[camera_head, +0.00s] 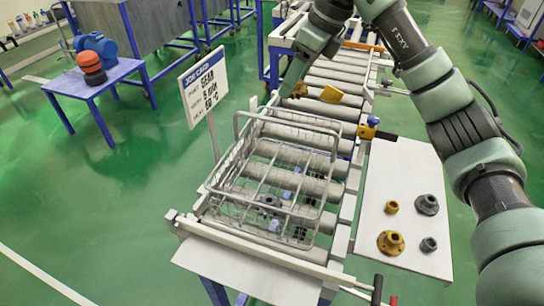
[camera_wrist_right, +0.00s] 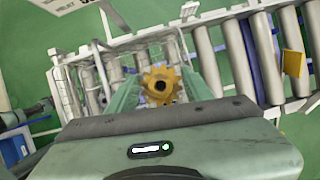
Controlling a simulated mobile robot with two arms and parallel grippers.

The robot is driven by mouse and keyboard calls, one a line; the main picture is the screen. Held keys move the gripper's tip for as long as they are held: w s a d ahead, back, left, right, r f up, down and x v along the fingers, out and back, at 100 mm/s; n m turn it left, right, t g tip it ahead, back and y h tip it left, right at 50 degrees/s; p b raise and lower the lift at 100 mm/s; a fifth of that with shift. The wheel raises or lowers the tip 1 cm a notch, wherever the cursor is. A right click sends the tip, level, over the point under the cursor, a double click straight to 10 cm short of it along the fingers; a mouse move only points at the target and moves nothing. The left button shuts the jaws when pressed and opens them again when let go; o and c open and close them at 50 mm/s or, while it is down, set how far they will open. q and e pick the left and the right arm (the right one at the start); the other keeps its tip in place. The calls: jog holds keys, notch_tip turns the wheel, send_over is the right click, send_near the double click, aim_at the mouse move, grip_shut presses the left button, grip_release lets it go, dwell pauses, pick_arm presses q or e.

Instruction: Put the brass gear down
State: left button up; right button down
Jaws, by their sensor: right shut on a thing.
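The brass gear (camera_wrist_right: 160,86) is between the two green fingers of my right gripper (camera_wrist_right: 156,92) in the right wrist view, with its toothed face and dark centre hole showing. In the head view my right gripper (camera_head: 291,86) is shut on the gear, over the rollers just beyond the far end of the wire basket. Only a small yellowish bit of the gear (camera_head: 300,90) shows there. The wire basket (camera_head: 236,152) rests on the roller conveyor (camera_head: 345,87); a small dark part (camera_head: 270,201) is in it.
A white side table (camera_head: 390,165) at right holds brass parts (camera_head: 391,242) and dark grey parts (camera_head: 428,204). A yellow plate (camera_head: 331,94) is by the rollers. A blue table (camera_head: 95,78) stands far left.

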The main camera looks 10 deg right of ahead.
aim_at(302, 95)
jog(key=shift+w+f, duration=0.15)
jog(key=shift+w, duration=0.05)
jog(key=f, duration=0.1)
jog(key=s+f+p, duration=0.1)
jog(key=f, duration=0.1)
jog(key=s+f, duration=0.1)
jog(key=shift+s+f, duration=0.2)
jog(key=shift+f, duration=0.15)
jog(key=f, duration=0.3)
jog(key=f+p, duration=0.1)
jog(key=f, duration=0.2)
jog(key=w+f+p, duration=0.1)
jog(key=f, duration=0.2)
jog(key=shift+f, duration=0.25)
jog(key=shift+s+f, duration=0.1)
jog(key=shift+f, duration=0.35)
notch_tip(302, 95, down, 3)
jog(key=shift+f+p, duration=0.15)
jog(key=shift+p, duration=0.45)
jog(key=shift+f, duration=0.25)
jog(key=c, duration=0.6)
grip_release()
pick_arm(q)
jog(key=s+r, duration=0.1)
jog(key=r, duration=0.1)
jog(key=s+r, duration=0.1)
jog(key=r, duration=0.1)
jog(key=shift+s, duration=0.15)
